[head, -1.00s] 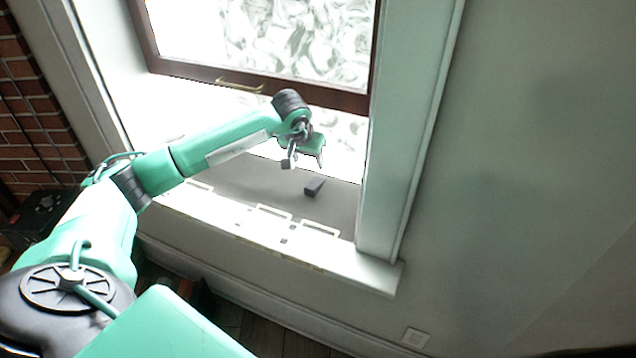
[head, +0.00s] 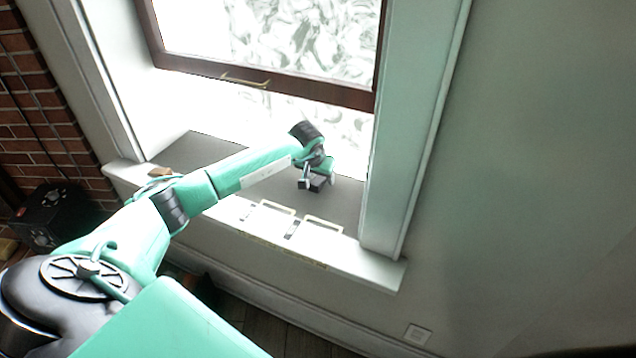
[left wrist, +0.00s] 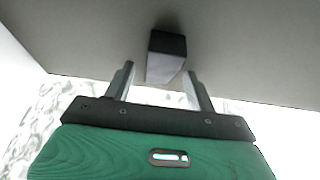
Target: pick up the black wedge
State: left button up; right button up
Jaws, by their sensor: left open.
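The black wedge (head: 319,183) lies on the grey window sill (head: 345,206), partly hidden by my gripper in the head view. In the left wrist view the wedge (left wrist: 166,52) shows a dark top face and a paler side face. My left gripper (head: 317,186) is low over the sill at the wedge. In the left wrist view the left gripper (left wrist: 160,75) is open, with one finger on each side of the near end of the wedge and gaps on both sides. I cannot tell whether the fingers touch the sill. My right gripper is not in view.
White handle-like frames (head: 277,207) lie along the sill's front edge. The window sash (head: 290,85) is above and behind, and the white side casing (head: 398,150) stands close to the right. A black box (head: 50,215) is at the lower left, by the brick wall.

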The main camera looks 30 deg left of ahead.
pick_arm(q)
jog(key=c, duration=1.1)
jog(key=shift+o, duration=0.2)
